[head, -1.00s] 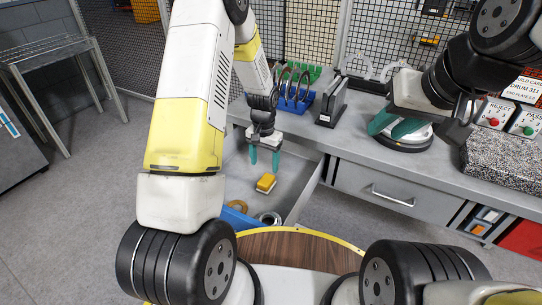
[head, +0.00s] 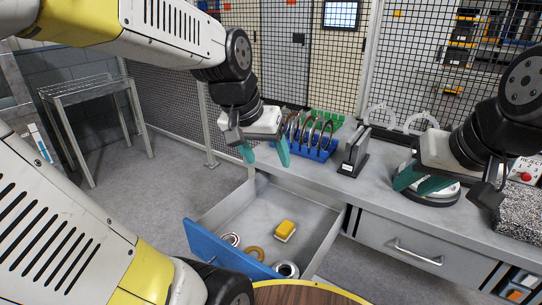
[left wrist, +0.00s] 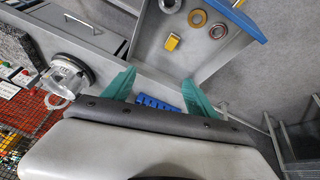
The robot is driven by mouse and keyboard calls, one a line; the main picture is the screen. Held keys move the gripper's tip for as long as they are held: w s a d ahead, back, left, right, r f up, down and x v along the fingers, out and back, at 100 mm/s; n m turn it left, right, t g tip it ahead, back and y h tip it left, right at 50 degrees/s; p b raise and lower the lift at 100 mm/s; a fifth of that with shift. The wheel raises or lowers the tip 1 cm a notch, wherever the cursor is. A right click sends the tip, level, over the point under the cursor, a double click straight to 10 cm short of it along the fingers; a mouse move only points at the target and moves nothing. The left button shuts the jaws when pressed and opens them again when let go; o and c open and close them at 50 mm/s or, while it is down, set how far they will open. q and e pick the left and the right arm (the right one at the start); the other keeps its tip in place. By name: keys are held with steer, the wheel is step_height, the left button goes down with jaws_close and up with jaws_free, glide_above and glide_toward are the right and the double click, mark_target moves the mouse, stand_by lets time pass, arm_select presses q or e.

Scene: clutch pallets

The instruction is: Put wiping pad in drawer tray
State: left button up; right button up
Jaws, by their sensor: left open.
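The yellow wiping pad (head: 285,229) with a pale underside lies on the floor of the open drawer tray (head: 232,211), toward its right side. It also shows in the left wrist view (left wrist: 172,42). My left gripper (head: 264,154) is open and empty, above the back edge of the drawer near the bench, well above and apart from the pad. Its teal fingers show in the left wrist view (left wrist: 158,90) with nothing between them. My right gripper (head: 424,184) is at the round fixture (head: 430,199) on the bench; whether its fingers grip anything is unclear.
Several rings, including a brass ring (head: 254,254), lie in the drawer near its blue front (head: 222,257). A blue rack (head: 312,148) with curved parts and a dark upright holder (head: 354,154) stand on the bench behind. The drawer's middle is clear.

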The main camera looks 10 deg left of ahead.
arm_select(q)
steer(key=s+r+t, duration=0.1)
steer(key=s+r, duration=0.1)
steer(key=s, duration=0.4)
steer(key=shift+n, duration=0.3)
